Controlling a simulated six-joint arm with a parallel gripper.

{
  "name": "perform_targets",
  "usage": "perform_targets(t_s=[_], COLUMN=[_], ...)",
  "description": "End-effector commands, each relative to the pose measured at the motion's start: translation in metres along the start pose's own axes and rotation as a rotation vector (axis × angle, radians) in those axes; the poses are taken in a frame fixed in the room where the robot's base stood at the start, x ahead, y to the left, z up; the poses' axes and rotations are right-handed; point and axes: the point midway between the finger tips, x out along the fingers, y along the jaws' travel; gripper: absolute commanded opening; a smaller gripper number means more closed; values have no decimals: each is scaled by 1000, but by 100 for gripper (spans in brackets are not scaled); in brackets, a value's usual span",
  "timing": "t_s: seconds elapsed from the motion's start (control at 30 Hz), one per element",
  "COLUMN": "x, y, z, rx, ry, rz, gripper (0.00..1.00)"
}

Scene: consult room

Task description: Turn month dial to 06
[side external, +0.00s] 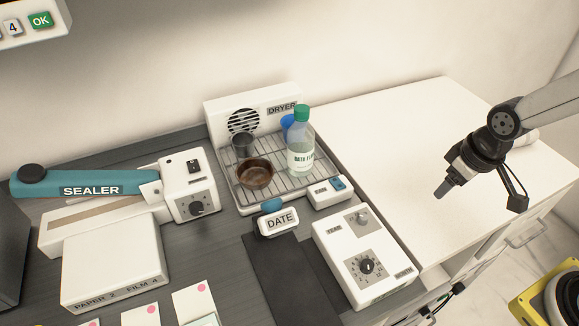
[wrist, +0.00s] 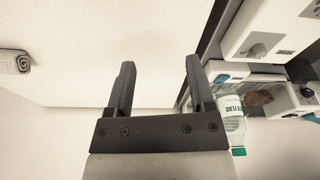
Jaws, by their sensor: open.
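The white dial box (side external: 335,240) stands on the dark counter near its right edge in the side view.
A teal-armed sealer (side external: 95,184) is at left. The white surface (side external: 400,130) is mostly clear.

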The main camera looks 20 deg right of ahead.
Motion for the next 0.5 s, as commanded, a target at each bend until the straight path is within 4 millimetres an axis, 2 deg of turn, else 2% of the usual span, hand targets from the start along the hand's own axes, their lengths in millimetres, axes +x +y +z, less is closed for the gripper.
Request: perform_targets(t_s=[0.17,0.3,0.5], x=[-1,-3,-9], y=[-38,-76,-134], z=[-12,-18,-18], rx=[-298,-593,-1024], ry=[-39,-75,-122], rz=[-34,-70,-126], gripper=[69,69,69])
